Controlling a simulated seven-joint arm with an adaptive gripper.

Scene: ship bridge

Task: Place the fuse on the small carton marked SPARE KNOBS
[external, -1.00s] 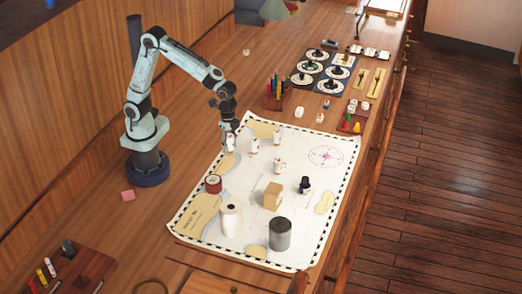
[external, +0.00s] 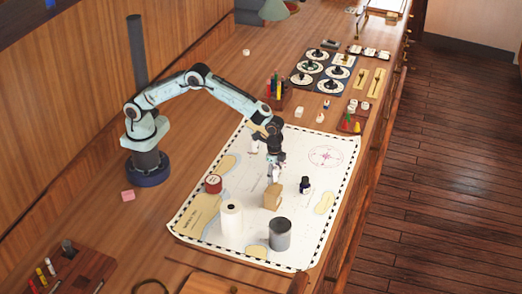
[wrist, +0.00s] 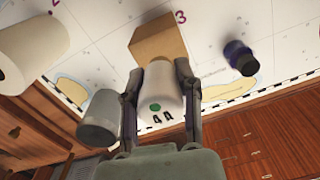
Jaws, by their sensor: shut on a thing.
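My gripper (external: 274,160) is shut on a white fuse (external: 274,173), holding it over the chart just behind the small tan carton (external: 272,198). In the wrist view, the fuse (wrist: 161,88) lies between the two fingers of my gripper (wrist: 158,92) and shows a green dot and dark marks. The carton (wrist: 158,40) shows beyond the fuse, which hides part of it. I cannot read any SPARE KNOBS marking. I cannot tell whether the fuse touches the carton.
A white roll (external: 231,220) and a grey tin (external: 280,234) stand close in front of the carton. A dark ink bottle (external: 305,185) stands to its right, a red-sided spool (external: 213,184) to its left. The chart's right side (external: 326,158) is clear.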

